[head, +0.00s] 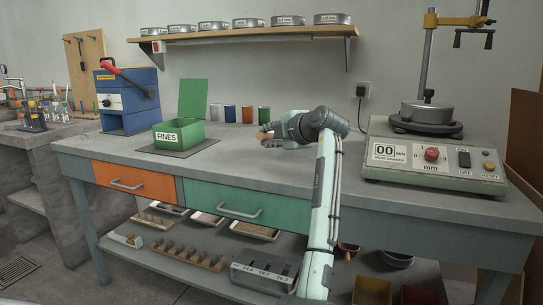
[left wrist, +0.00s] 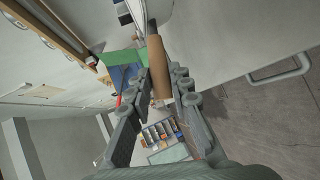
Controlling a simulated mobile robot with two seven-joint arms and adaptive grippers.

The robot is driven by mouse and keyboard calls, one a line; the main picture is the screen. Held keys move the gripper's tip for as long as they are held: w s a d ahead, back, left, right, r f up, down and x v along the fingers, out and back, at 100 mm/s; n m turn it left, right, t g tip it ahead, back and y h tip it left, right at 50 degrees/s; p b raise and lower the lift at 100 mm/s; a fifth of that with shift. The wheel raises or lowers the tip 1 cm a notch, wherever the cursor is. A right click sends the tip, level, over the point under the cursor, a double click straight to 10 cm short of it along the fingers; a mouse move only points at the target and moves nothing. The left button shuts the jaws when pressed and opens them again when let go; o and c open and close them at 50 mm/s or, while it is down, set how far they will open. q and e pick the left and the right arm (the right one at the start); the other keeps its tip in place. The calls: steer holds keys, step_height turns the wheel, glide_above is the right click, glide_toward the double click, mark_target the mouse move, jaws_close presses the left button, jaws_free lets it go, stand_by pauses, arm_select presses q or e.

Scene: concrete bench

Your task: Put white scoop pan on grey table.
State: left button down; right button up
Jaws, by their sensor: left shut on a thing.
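My left gripper (head: 272,135) is above the grey table (head: 330,165), near its middle. It is shut on a tan-brown cylinder, like a wooden handle, which shows between the fingers in the left wrist view (left wrist: 158,66). In the head view only a small tan bit of it (head: 263,136) shows at the fingertips. A narrow grey part continues past its far end in the wrist view. I cannot make out a white scoop pan for certain, or tell whether this handle belongs to it. My right gripper is not in view.
A green FINES box (head: 178,133) stands on a dark mat at the left, by a blue machine (head: 127,98). Several small coloured containers (head: 247,114) line the back. A sieve shaker (head: 432,156) fills the right end. Trays (head: 209,219) lie on the lower shelf.

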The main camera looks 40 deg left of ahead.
arm_select(q)
steer(key=shift+s+d+f, duration=0.1)
steer(key=shift+d+f, duration=0.15)
steer(key=shift+f, duration=0.55)
steer(key=shift+d+f, duration=0.25)
steer(key=shift+f, duration=0.55)
steer(key=shift+s+d+f, duration=0.1)
steer(key=shift+d+f, duration=0.15)
steer(key=shift+f, duration=0.55)
steer(key=c, duration=1.4)
jaws_free()
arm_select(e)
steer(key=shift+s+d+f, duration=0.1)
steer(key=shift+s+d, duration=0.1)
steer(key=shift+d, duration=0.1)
arm_select(q)
steer(key=v, duration=1.2)
steer(key=shift+b, duration=0.3)
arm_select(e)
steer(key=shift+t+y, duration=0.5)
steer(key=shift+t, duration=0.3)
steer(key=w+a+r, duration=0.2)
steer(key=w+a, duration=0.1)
arm_select(q)
steer(key=shift+f, duration=0.1)
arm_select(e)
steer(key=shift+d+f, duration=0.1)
